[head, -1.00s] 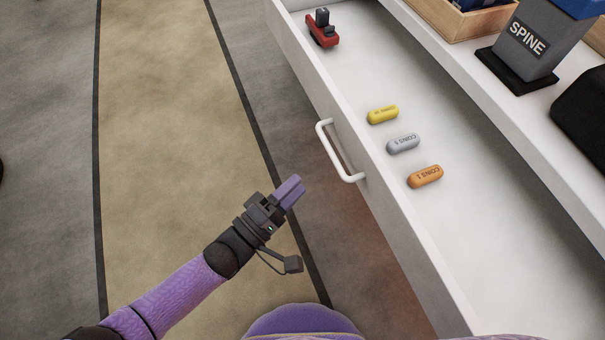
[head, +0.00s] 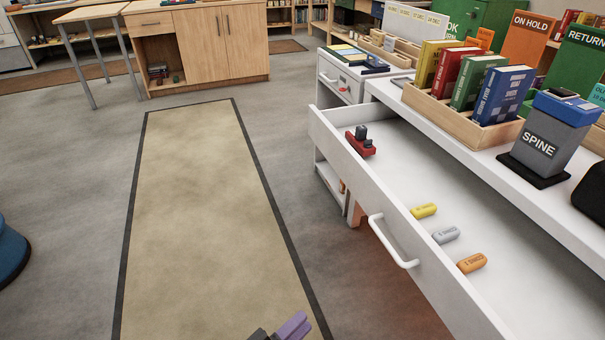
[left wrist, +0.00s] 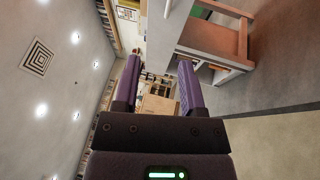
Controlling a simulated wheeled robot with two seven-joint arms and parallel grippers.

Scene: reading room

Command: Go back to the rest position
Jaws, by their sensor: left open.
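My left gripper (head: 288,330) shows only at the bottom edge of the head view, over the floor and left of the open drawer. In the left wrist view its two purple fingers (left wrist: 154,90) stand apart with nothing between them. It is clear of the drawer handle (head: 392,242). My right gripper is in neither view.
The white drawer (head: 345,150) stands open at the right. It holds a red stapler-like object (head: 361,144) and yellow (head: 424,210), grey (head: 446,235) and orange (head: 472,263) capsules. Books in a wooden tray (head: 450,112) and a SPINE holder (head: 540,140) stand above. The rug (head: 195,200) is clear.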

